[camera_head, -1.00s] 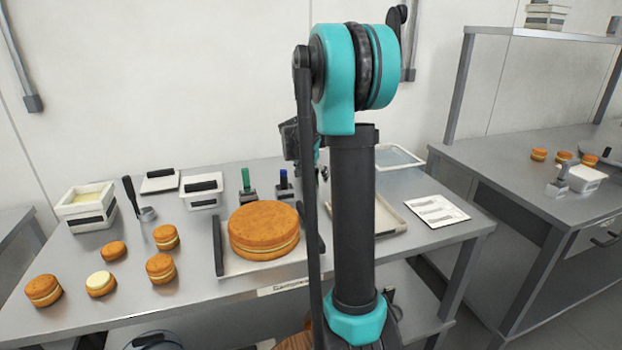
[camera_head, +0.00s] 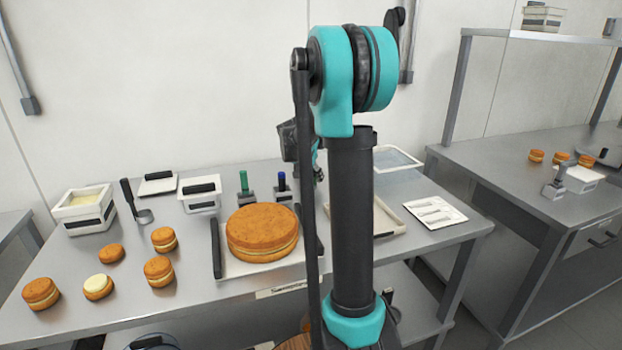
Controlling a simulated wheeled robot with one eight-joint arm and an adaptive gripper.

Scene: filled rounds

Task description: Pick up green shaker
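The green shaker (camera_head: 244,182) stands upright in a small dark holder on the steel table, behind the large round cake. Part of my gripper (camera_head: 302,160) shows behind my arm column, up and to the right of the green shaker. Its fingers are mostly hidden by my own arm, so I cannot tell whether they are open or shut. The green shaker stands apart from it.
A large cake on a tray (camera_head: 216,250) fills the front middle of the table. Several small filled rounds (camera_head: 159,270), a ladle (camera_head: 133,200) and white containers (camera_head: 86,211) are at the left. A white mould sheet (camera_head: 436,212) lies at the right.

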